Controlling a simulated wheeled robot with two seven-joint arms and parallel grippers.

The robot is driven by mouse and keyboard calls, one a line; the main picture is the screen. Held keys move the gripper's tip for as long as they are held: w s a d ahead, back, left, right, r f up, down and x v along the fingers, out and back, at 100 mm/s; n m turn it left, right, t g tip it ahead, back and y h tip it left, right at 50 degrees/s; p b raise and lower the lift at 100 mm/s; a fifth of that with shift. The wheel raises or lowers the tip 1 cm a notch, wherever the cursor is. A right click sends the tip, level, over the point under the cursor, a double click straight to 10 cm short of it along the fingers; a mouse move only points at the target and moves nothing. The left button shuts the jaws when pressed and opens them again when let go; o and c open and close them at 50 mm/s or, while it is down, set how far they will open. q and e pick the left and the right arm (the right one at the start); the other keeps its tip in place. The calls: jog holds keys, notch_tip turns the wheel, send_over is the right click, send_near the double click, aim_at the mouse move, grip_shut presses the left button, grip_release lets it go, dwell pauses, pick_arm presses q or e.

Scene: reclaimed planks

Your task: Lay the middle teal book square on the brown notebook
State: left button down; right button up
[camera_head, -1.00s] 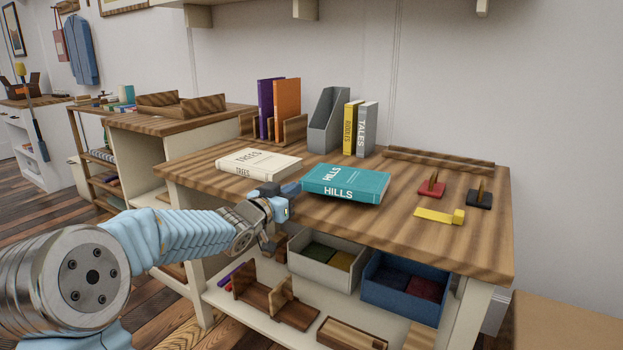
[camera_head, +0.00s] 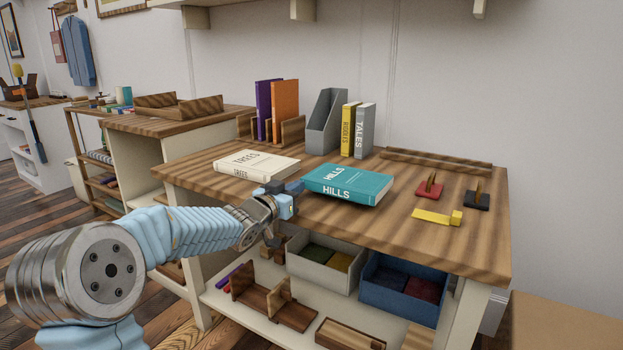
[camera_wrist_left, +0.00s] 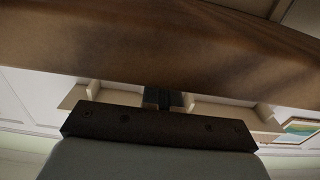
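The teal book (camera_head: 347,185), marked HILLS, lies flat near the front of the plank table, its spine facing me. A cream book (camera_head: 257,165), marked TREES, lies flat to its left. I cannot make out a brown notebook. My left gripper (camera_head: 294,188) is at the table's front edge, by the teal book's left end; its fingertips are too small to tell if they touch it. In the left wrist view dark finger parts (camera_wrist_left: 163,98) sit close together below a brown wooden surface (camera_wrist_left: 160,40); their tips are hidden. My right gripper is not in view.
A grey file holder (camera_head: 327,122) and upright books (camera_head: 358,130) stand at the back. A red block (camera_head: 429,189), a black block (camera_head: 477,199) and a yellow piece (camera_head: 438,217) lie at right. Grey (camera_head: 322,270) and blue (camera_head: 401,302) bins sit below the tabletop.

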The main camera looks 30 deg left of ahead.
aim_at(306, 182)
pick_arm(q)
jog(key=shift+w+d+p, duration=0.15)
jog(key=shift+w+p, duration=0.25)
jog(key=shift+w, duration=1.1)
jog(key=shift+w+d+p, duration=0.15)
jog(key=shift+w+p, duration=0.2)
jog(key=shift+w, duration=1.1)
jog(key=shift+s, duration=0.15)
jog(key=shift+s+a+b, duration=0.1)
jog(key=shift+s+b, duration=0.15)
jog(key=shift+b, duration=0.05)
jog(key=shift+s+a+b, duration=0.1)
jog(key=shift+s+b, duration=0.3)
jog(key=shift+s, duration=1.2)
